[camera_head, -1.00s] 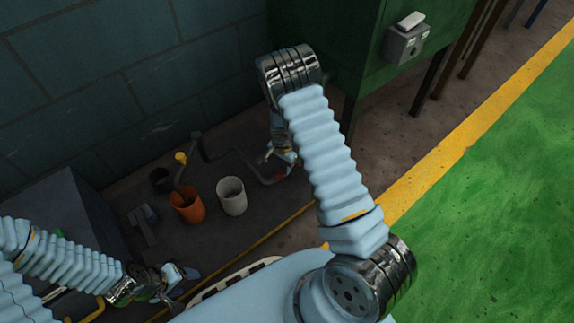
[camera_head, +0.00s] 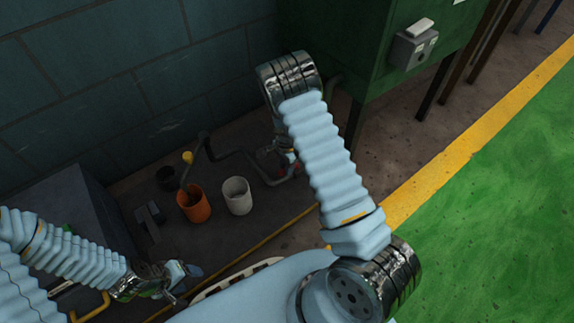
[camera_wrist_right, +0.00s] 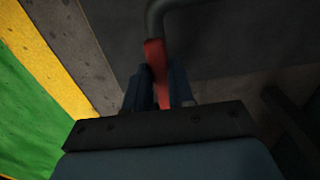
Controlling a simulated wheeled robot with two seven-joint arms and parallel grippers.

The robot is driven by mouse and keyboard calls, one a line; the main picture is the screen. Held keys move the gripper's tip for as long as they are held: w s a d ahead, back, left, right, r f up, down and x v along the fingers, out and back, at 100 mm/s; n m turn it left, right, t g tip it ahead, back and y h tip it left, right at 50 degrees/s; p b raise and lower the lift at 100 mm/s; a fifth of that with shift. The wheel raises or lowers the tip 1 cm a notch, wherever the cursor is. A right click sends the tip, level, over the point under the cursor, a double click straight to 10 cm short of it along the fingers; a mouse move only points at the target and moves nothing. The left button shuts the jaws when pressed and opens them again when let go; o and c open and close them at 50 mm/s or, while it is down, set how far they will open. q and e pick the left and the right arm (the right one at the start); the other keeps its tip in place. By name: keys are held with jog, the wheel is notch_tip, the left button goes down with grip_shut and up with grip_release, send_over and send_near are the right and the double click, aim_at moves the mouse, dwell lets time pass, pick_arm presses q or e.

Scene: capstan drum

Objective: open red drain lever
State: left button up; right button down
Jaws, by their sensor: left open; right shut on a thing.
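The red drain lever (camera_wrist_right: 156,62) shows in the right wrist view as a red handle on the end of a bent grey pipe (camera_wrist_right: 166,12). My right gripper (camera_wrist_right: 160,88) is shut on it, with one dark finger on each side. In the head view my right gripper (camera_head: 284,157) is small and partly hidden by its own arm, beside the end of the dark pipe (camera_head: 262,178). A bit of red shows there. My left gripper (camera_head: 180,283) is open and empty at the lower left, apart from the lever.
An orange cup (camera_head: 196,208) and a white cup (camera_head: 238,197) stand left of the lever. A yellow-tipped handle (camera_head: 187,158) rises behind them. A green cabinet (camera_head: 375,45) stands at the back right. A dark box (camera_head: 75,205) is at the left.

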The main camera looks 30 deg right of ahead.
jog(key=c, duration=1)
grip_release()
jog(key=shift+o, duration=0.2)
notch_tip(320, 180, up, 14)
jog(key=p, duration=0.3)
jog(key=shift+f, duration=0.15)
